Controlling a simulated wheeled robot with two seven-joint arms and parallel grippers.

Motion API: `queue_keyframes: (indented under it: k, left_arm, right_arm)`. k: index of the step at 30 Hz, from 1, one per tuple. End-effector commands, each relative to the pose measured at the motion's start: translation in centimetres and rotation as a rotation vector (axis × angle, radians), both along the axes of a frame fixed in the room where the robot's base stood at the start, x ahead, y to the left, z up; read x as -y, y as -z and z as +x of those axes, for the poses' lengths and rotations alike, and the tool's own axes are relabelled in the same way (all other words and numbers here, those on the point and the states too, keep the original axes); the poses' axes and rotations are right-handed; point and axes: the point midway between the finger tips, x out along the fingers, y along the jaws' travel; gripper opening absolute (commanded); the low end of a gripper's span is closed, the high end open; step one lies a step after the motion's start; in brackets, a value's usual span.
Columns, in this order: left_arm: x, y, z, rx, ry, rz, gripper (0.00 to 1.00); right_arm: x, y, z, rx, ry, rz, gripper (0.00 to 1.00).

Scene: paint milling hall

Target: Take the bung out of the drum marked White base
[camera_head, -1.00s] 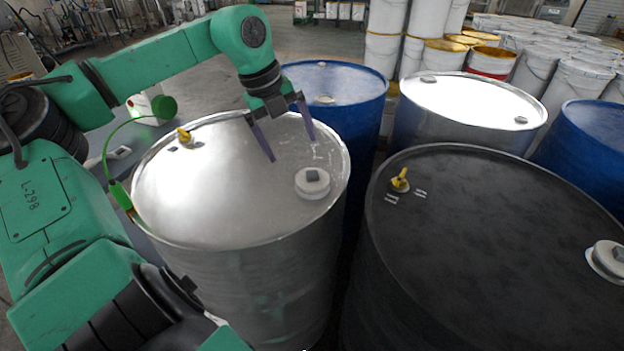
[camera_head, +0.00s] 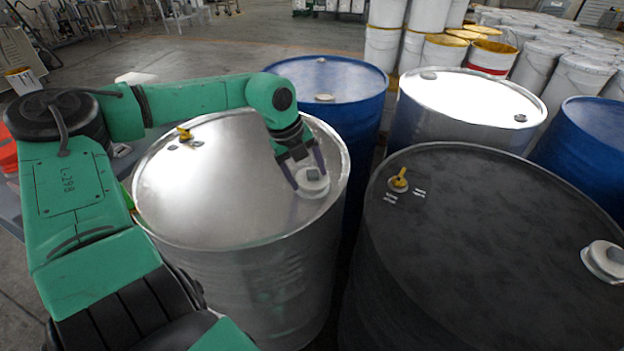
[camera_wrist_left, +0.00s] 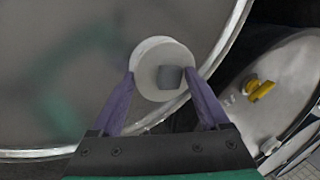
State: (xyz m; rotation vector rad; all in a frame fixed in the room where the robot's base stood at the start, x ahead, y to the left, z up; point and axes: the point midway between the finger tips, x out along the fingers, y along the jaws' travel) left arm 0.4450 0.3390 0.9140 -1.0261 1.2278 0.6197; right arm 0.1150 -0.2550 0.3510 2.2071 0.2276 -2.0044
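A bare-metal drum (camera_head: 215,215) stands in front of me. No lettering on it is readable, so I cannot tell whether it is the one marked White base. Its bung (camera_head: 312,181), a white round cap with a grey square head, sits in the lid near the right rim. My left gripper (camera_head: 310,176) is at this bung, its two purple fingers apart, one on each side. The left wrist view shows the bung (camera_wrist_left: 150,67) between the fingertips of the left gripper (camera_wrist_left: 159,75); whether they touch it is unclear. My right gripper is out of view.
A black drum (camera_head: 480,230) with a yellow fitting (camera_head: 398,181) and a white bung (camera_head: 604,262) stands close on the right. A blue drum (camera_head: 345,78) and a shiny-lidded drum (camera_head: 470,95) stand behind. Another blue drum (camera_head: 590,140) is at far right. White pails fill the back right.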

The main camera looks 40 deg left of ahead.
Motion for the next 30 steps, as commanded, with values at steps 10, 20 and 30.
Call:
queue_keyframes:
  k: [10,20,30]
  left_arm:
    - [0.0,0.2,-0.1,-0.004,0.002,0.000,0.18]
    - [0.0,-1.5,0.0,0.000,0.001,0.002,0.18]
    - [-0.1,-12.8,0.0,0.002,-0.002,0.006,0.18]
  right_arm:
    - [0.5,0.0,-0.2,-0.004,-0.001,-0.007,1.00]
    - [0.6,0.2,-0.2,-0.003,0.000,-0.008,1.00]
    - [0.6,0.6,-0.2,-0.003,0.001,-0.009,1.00]
